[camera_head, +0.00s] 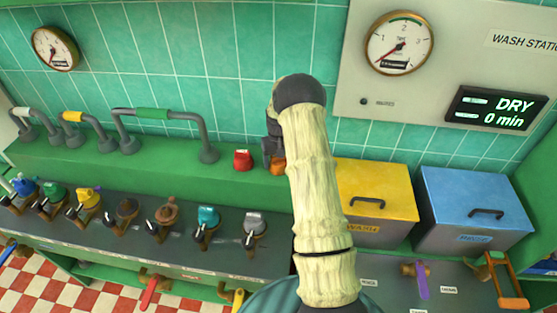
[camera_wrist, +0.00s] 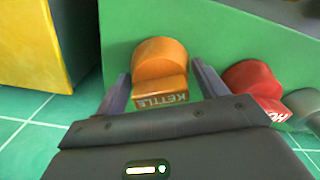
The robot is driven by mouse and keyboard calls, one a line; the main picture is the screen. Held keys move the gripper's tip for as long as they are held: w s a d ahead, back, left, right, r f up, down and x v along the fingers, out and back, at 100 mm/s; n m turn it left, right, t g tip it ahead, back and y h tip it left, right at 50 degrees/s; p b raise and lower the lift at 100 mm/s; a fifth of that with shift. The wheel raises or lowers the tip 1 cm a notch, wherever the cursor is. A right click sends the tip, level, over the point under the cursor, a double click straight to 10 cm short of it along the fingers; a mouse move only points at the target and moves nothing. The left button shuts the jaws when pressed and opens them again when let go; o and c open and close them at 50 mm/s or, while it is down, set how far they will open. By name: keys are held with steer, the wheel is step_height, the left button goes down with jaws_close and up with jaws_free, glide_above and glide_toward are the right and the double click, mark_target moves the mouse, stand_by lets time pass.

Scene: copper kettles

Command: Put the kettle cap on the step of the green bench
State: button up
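The orange kettle cap (camera_wrist: 160,62), with "KETTLE" upside down on it, rests on the green surface in the wrist view. My gripper (camera_wrist: 162,85) is open, with one finger on each side of the cap and a narrow gap showing at each side. In the head view, my gripper (camera_head: 272,148) is over the raised green step (camera_head: 190,148) of the green bench along the wall. The orange cap (camera_head: 278,167) shows there just below it, partly hidden by my gripper and arm.
A red cap (camera_head: 242,160) sits on the step beside the orange one; it is also in the wrist view (camera_wrist: 252,85). A yellow box (camera_head: 375,200) and a blue box (camera_head: 475,210) stand at right. Bent pipes (camera_head: 160,115) and several taps (camera_head: 165,215) are at left.

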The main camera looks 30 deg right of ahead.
steer(key=o, duration=0.4)
steer(key=shift+w+r+b, duration=0.1)
steer(key=shift+r+b, duration=0.2)
steer(key=shift+r, duration=0.3)
step_height(320, 180, up, 16)
steer(key=b, duration=0.4)
steer(key=shift+r, duration=0.1)
